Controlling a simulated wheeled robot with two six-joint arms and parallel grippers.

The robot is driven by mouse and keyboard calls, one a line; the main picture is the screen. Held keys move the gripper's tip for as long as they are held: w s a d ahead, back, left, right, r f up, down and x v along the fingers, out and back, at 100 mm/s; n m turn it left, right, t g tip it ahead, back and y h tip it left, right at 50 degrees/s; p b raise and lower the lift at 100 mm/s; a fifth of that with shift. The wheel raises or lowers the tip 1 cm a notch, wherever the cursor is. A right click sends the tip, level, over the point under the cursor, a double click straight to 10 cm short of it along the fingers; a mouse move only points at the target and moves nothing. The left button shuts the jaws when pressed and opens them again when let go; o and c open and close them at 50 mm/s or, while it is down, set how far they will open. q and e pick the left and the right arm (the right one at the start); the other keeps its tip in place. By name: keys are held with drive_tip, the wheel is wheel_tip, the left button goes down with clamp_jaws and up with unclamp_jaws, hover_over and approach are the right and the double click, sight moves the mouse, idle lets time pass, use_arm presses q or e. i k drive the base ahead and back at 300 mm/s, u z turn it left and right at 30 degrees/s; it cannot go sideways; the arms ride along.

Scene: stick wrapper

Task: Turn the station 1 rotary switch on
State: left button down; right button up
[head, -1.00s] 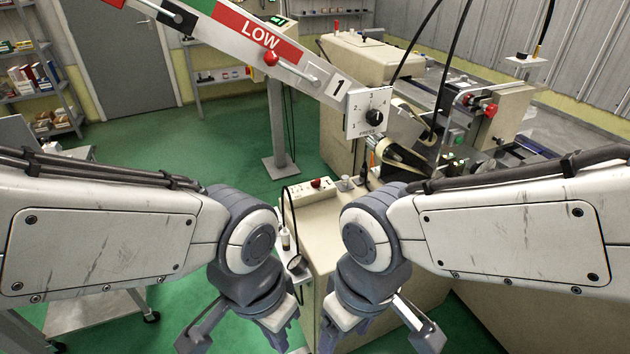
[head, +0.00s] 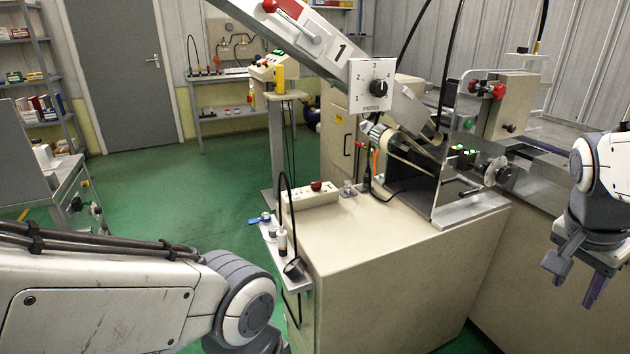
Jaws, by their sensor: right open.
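A black rotary knob (head: 378,88) sits on a white square plate (head: 361,72) with numbers around it, at the lower end of the slanted beam. I cannot read which number the knob points to. My right gripper (head: 574,284) is at the right edge, open and empty, pointing down, well to the right of and below the knob. My left arm comes in at the lower left; its gripper is below the picture.
A cream cabinet (head: 400,270) stands in front, with a socket strip (head: 312,195) on top. A machine with a clear panel, a red knob (head: 499,91) and rollers is at the right. A red ball-ended lever (head: 270,6) sticks out from the beam. Green floor is clear at left.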

sight(315, 186)
drive_tip(key=k, duration=1.2)
drive_tip(key=u, duration=0.6)
drive_tip(key=i, duration=1.15)
drive_tip(key=u, duration=0.4)
drive_tip(key=i, duration=1.45)
drive_tip(key=z, duration=0.55)
drive_tip(key=i, duration=0.45)
drive_tip(key=z, duration=0.25)
